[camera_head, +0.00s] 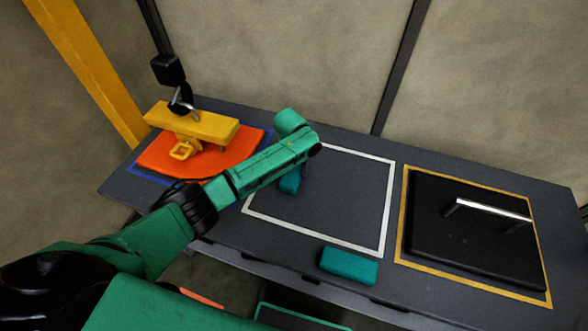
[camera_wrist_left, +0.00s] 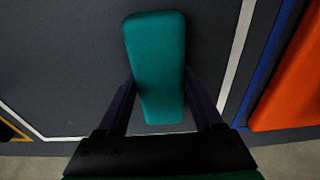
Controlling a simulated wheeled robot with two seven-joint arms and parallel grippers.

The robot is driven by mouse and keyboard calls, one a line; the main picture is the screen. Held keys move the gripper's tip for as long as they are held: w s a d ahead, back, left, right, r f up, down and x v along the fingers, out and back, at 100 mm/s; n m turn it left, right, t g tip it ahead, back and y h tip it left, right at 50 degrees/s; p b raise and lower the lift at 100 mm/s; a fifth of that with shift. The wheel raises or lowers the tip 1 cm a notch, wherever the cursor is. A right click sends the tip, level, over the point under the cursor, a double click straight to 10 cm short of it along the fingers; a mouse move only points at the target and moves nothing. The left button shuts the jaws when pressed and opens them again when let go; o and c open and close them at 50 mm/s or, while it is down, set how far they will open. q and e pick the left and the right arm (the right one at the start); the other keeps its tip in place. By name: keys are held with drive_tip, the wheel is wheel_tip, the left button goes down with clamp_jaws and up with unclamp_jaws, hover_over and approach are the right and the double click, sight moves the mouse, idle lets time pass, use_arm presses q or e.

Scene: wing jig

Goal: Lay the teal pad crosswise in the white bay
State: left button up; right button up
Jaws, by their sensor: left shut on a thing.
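A teal pad (camera_wrist_left: 157,65) sits between the two fingers of my left gripper (camera_wrist_left: 160,88), which is shut on it. In the head view, the lower part of this pad (camera_head: 289,182) shows below my green forearm; the rest is hidden. It is over the left part of the white bay (camera_head: 350,205), a white outline on the dark table. In the left wrist view its long side runs roughly parallel to the white line at right. I cannot tell whether it touches the table. A second teal block (camera_head: 348,265) lies outside the bay, near the table's front edge. My right gripper is not in view.
At the left, a yellow fixture (camera_head: 195,124) stands on an orange plate (camera_head: 160,158) inside a blue outline. At the right, a black plate (camera_head: 460,240) with a silver handle (camera_head: 490,209) lies inside a yellow outline. The bay's right part is clear.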

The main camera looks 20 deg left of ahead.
sight(293, 172)
use_arm(q)
drive_tip(key=o, duration=1.3)
drive_tip(key=shift+f, duration=0.1)
drive_tip(key=shift+o, duration=0.2)
wheel_tip(293, 172, up, 12)
drive_tip(key=s, duration=0.1)
drive_tip(key=shift+s+p, duration=0.25)
drive_tip(key=shift+p, duration=0.15)
